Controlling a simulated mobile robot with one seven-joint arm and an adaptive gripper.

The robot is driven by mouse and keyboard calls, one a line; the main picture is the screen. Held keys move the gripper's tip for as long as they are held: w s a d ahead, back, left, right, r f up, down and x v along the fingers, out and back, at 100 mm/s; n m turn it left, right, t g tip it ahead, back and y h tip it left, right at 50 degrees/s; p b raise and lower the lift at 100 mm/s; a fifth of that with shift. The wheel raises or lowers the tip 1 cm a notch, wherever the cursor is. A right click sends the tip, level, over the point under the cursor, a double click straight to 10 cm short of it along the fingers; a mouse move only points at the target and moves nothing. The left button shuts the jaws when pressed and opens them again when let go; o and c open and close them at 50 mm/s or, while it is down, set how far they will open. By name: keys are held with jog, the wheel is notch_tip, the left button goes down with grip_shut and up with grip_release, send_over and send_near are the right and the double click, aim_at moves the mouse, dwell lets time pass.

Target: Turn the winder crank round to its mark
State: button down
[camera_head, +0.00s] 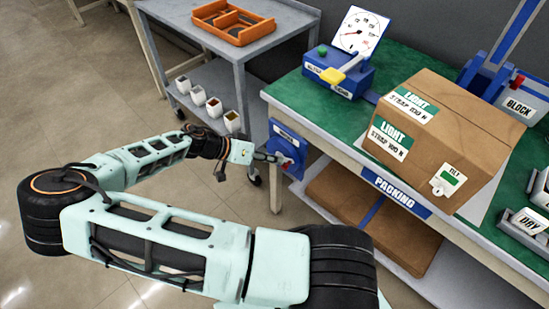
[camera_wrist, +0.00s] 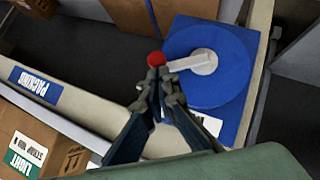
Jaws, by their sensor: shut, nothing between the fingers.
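The winder is a blue disc (camera_wrist: 235,75) on a blue plate at the bench's corner; it also shows in the head view (camera_head: 283,138). Its pale crank arm (camera_wrist: 188,63) reaches left from a round hub to a red knob (camera_wrist: 156,59) near the disc's left edge. My gripper (camera_wrist: 160,82) is shut and empty, its tips beside the knob in the picture; I cannot tell whether they touch it. In the head view my gripper (camera_head: 272,157) points right at the winder. A label on the plate is partly hidden by a finger. I cannot make out the mark.
The green-topped packing bench (camera_head: 310,98) holds a large carton (camera_head: 455,125) and a blue device with a dial (camera_head: 340,75). A grey cart (camera_head: 245,55) with an orange tray (camera_head: 232,22) stands left of it. Flat cardboard lies on the bench's lower shelf.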

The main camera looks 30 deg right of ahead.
jog(key=shift+s, duration=0.1)
jog(key=shift+s+f+t, duration=0.1)
jog(key=shift+s+t, duration=0.05)
jog(key=shift+t, duration=0.15)
jog(key=shift+s+d+m, duration=0.1)
jog(key=shift+s+m, duration=0.05)
jog(key=shift+m, duration=0.15)
jog(key=shift+s+d+f+m+t+y, duration=0.15)
jog(key=shift+s+f+m+t+y, duration=0.15)
jog(key=shift+s+f+t+y, duration=0.25)
jog(key=shift+s+d+f, duration=0.3)
jog(key=shift+s+f, duration=0.3)
jog(key=shift+f, duration=0.15)
